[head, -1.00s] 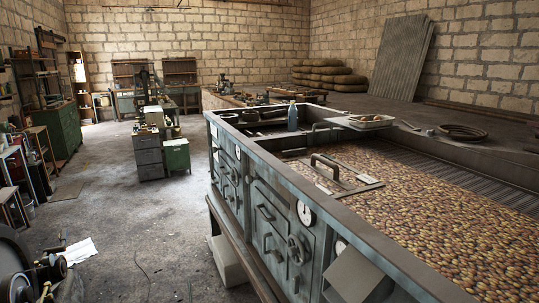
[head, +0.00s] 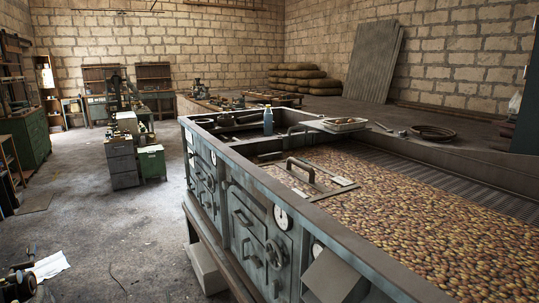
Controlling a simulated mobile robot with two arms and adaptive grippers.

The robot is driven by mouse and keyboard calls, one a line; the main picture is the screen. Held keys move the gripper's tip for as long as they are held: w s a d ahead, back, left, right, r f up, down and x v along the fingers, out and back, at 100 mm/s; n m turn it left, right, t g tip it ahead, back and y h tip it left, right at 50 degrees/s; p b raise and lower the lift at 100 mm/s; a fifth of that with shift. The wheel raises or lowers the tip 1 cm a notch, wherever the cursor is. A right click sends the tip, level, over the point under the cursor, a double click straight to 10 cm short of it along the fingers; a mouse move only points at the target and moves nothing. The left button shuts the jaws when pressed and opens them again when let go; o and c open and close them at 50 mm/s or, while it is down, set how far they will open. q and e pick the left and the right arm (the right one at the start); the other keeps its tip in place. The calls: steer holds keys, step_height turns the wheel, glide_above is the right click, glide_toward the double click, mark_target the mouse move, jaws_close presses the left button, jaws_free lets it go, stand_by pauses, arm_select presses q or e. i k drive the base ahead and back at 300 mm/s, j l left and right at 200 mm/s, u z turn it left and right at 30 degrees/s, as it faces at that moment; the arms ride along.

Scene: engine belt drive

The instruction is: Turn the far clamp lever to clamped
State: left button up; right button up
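I cannot make out a clamp lever in the head view. Part of a dark machine (head: 18,284) with small rods or handles shows at the bottom left corner, cut off by the frame. I cannot tell whether it belongs to the belt drive. Neither of my grippers is in view.
A long grey metal bin (head: 262,185) filled with brown beans fills the right side. A green cabinet (head: 152,162) and workbenches stand farther back. The concrete floor (head: 105,222) at left is mostly open.

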mark_target(271, 156)
steer(key=i+j+z, duration=0.1)
steer(key=z, duration=0.25)
steer(key=j+z, duration=0.15)
steer(key=z, duration=0.25)
steer(key=i+j+z, duration=0.1)
steer(key=z, duration=0.25)
steer(key=j+z, duration=0.25)
steer(key=j, duration=0.6)
steer(key=j+z, duration=0.3)
steer(key=j, duration=0.6)
steer(key=j+z, duration=0.25)
steer(key=j, duration=0.6)
